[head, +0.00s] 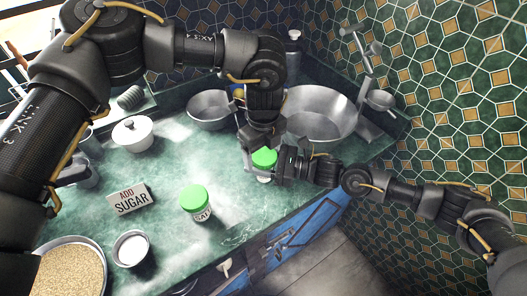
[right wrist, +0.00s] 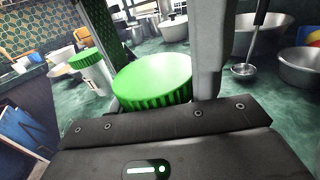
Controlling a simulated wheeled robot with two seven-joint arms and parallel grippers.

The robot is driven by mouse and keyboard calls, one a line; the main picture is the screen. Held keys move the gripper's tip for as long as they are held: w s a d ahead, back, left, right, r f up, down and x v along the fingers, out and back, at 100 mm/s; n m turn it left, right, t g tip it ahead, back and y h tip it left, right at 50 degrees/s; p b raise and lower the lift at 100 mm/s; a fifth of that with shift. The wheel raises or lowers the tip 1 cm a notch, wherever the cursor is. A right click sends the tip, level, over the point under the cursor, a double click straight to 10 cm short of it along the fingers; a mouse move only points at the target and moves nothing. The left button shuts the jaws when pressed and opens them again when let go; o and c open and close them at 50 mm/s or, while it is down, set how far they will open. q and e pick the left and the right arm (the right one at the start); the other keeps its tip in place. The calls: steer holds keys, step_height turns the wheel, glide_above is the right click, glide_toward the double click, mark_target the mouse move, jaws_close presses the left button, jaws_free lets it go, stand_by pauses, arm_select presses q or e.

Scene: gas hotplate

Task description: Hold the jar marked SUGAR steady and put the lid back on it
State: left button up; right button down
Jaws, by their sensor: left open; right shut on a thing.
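A green lid (head: 264,157) is at my right gripper (head: 278,162), near the counter's front edge. It shows large between the fingers in the right wrist view (right wrist: 152,80), and the right gripper is shut on it. A small pale part shows just below the lid in the head view; I cannot tell whether it is the SUGAR jar, and no SUGAR label on a jar is readable. My left gripper (head: 262,144) is open, just above and behind the lid, with its fingertips partly hidden. Another green-lidded jar (head: 198,209), its label starting SAL, stands apart to the left.
An ADD SUGAR sign (head: 130,197), a small white-filled bowl (head: 131,248) and a pan of grains (head: 68,272) stand at left. A white lidded pot (head: 133,134) is behind. Metal bowls (head: 211,108) (head: 322,112) stand at the back. Counter is clear between sign and SAL jar.

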arm_select(q)
step_height(320, 180, up, 4)
steer(key=shift+d+r, duration=0.15)
steer(key=shift+r, duration=0.1)
steer(key=shift+c, duration=0.3)
step_height(320, 180, up, 3)
steer(key=n, duration=0.3)
steer(key=shift+r, duration=0.2)
steer(key=shift+f, duration=0.1)
steer(key=shift+f, duration=3.95)
